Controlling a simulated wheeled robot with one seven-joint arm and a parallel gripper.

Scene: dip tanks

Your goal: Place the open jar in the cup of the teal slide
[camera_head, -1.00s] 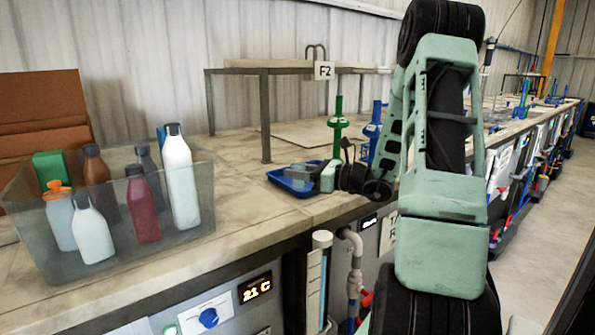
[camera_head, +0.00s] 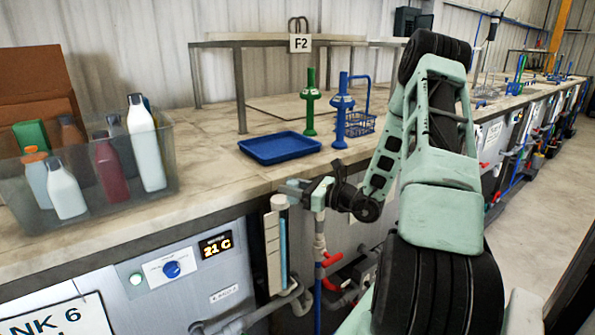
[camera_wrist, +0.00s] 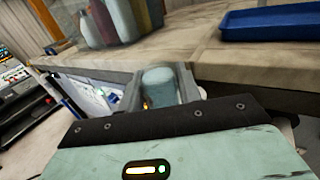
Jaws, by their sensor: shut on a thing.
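A pale blue-grey jar (camera_wrist: 159,88) sits between the two fingers of my gripper (camera_wrist: 160,92) in the wrist view. My gripper is shut on it, and its mouth is not clear to see. The jar cannot be made out there.
A blue tray (camera_head: 280,147) lies empty on the bench (camera_head: 215,160), with a green stand (camera_head: 310,105) and a blue stand (camera_head: 341,110) behind. A clear bin (camera_head: 165,185) of bottles stands at left.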

